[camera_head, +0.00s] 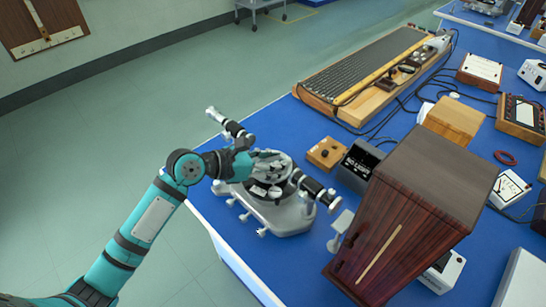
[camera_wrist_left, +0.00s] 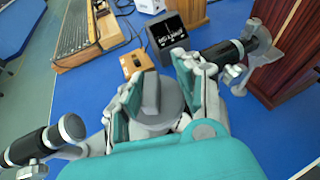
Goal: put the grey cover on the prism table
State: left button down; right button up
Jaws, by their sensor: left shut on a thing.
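The spectrometer (camera_head: 278,210) stands on the blue bench near its left edge, with one black-and-silver telescope tube pointing back left and another pointing front right. My left gripper (camera_head: 262,160) is over its middle, where the prism table is. In the left wrist view the gripper (camera_wrist_left: 156,84) is shut on the upright grip of the grey cover (camera_wrist_left: 151,97), with a finger on each side. The cover's round body shows below the grip. The prism table is mostly hidden under the cover and fingers; I cannot tell whether the cover touches it. My right gripper is not in view.
A tall dark wooden cabinet (camera_head: 405,215) stands close right of the spectrometer. A black lamp box (camera_head: 360,163) and a small wooden box (camera_head: 326,153) stand behind. A long grating-topped instrument (camera_head: 365,72) lies farther back. Floor is clear at left.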

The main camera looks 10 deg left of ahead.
aim_at(273, 159)
pick_arm(q)
jog(key=w, duration=0.2)
jog(key=w+a, duration=0.1)
jog(key=w, duration=0.1)
jog(key=shift+a+f, duration=0.1)
jog(key=shift+f, duration=1.9)
jog(key=c, duration=0.9)
grip_release()
jog(key=b+v, duration=0.1)
jog(key=v, duration=1.1)
